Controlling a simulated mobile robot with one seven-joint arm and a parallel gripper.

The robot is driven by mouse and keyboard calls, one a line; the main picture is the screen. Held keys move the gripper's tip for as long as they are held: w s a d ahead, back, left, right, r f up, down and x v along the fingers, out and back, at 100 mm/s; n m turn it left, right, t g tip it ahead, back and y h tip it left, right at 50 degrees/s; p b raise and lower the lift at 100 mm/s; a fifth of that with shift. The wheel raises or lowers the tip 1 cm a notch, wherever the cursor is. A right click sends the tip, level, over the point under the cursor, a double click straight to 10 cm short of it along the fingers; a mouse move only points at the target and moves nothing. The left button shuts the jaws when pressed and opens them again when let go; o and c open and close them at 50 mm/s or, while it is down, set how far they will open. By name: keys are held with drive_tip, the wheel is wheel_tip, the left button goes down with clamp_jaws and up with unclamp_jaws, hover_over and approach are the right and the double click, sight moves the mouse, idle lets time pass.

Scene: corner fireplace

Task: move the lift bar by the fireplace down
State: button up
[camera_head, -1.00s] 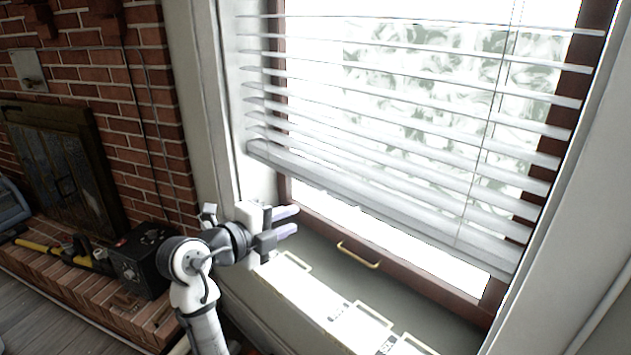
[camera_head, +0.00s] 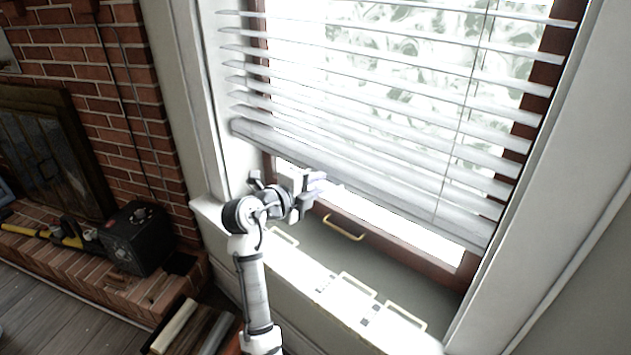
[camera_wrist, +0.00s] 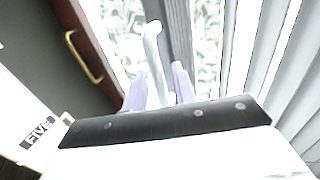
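The blind's pale bottom rail (camera_head: 375,188), which I take as the lift bar, slopes across the window in the head view, under white slats. My gripper (camera_head: 318,187) is just below the rail's left half in the picture. In the wrist view its two pale violet fingers (camera_wrist: 161,86) stand apart. A slim white curved piece (camera_wrist: 154,45) shows between and beyond them. I cannot tell whether it is part of the blind or whether a finger touches it. White slats (camera_wrist: 285,60) show at the right of the wrist view.
A brass handle (camera_head: 343,228) is on the brown window frame below the rail. Pale labelled items (camera_head: 340,300) with gold outlines lie along the sill. A black box (camera_head: 135,238) stands on the brick hearth at left. The white window trim (camera_head: 540,180) bounds the right side.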

drive_tip(key=shift+d, duration=0.1)
clamp_jaws()
drive_tip(key=shift+f, duration=0.1)
idle(0.3)
wheel_tip(320, 180, down, 20)
drive_tip(key=b, duration=2.1)
drive_tip(key=shift+r, duration=0.25)
unclamp_jaws()
drive_tip(key=shift+r, duration=0.1)
drive_tip(key=v, duration=1.3)
drive_tip(key=shift+s+a, duration=0.25)
drive_tip(key=shift+a, duration=0.1)
